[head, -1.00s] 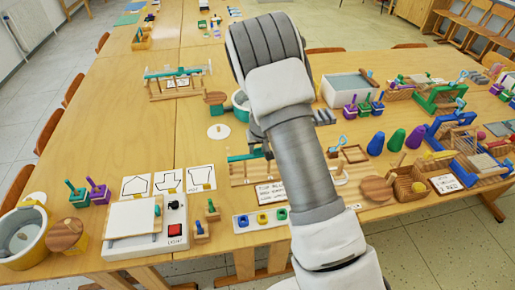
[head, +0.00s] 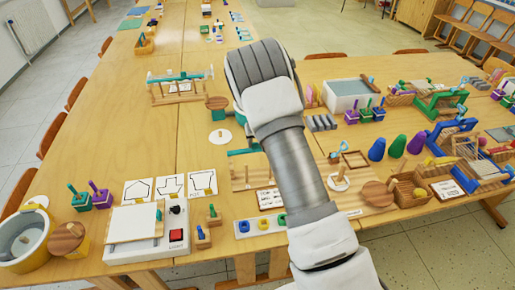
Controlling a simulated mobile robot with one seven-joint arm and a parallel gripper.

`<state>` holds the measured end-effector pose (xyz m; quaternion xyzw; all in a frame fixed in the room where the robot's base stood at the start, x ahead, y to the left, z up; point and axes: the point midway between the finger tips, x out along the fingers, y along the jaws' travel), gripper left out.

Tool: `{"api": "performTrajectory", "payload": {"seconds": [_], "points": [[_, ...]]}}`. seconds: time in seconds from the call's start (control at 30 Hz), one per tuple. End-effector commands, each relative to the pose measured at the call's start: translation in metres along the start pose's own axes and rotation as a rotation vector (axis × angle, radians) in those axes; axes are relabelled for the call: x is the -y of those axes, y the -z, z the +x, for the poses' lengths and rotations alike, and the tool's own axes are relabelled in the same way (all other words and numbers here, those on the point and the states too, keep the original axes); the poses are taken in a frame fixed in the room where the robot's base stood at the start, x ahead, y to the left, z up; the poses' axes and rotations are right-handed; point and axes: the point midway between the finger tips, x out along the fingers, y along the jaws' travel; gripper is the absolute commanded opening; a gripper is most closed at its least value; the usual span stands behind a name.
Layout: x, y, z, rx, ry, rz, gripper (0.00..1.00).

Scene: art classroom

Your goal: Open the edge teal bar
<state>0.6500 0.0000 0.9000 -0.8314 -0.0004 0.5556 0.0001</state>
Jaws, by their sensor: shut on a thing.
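A teal bar (head: 243,151) shows just left of my arm, at the back of a wooden board (head: 243,178) with short upright pegs on the near table. My arm's thick grey and white end hides the bar's right part. My gripper's fingers are hidden behind this arm, so their hold on the bar cannot be seen. A white card with writing (head: 269,200) is at the board's front. A second wooden rack with a teal bar across its top (head: 182,76) stands farther back on the left.
A light box (head: 140,230) with a red button and a grey-yellow tub (head: 22,238) stand at front left. A white basin (head: 346,93) is behind on the right. Blue, green and purple cones, baskets and coloured racks crowd the right. Bare tabletop lies left of the board.

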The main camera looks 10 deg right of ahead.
Motion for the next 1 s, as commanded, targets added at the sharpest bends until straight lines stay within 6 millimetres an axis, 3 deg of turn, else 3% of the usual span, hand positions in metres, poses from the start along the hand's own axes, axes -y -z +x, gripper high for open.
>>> {"api": "performTrajectory", "payload": {"seconds": [0.37, 0.4, 0.53, 0.87, 1.0], "points": [[0.0, 0.004, 0.001, -0.001, -0.001, 0.001, 0.0], [0.0, 0.004, 0.001, -0.001, -0.001, 0.001, 0.43], [0.0, 0.004, 0.001, -0.001, -0.001, 0.001, 0.66], [0.0, 0.004, 0.0, -0.001, -0.001, 0.0, 0.68], [0.0, 0.005, -0.011, -0.002, -0.001, 0.0, 0.68]]}}
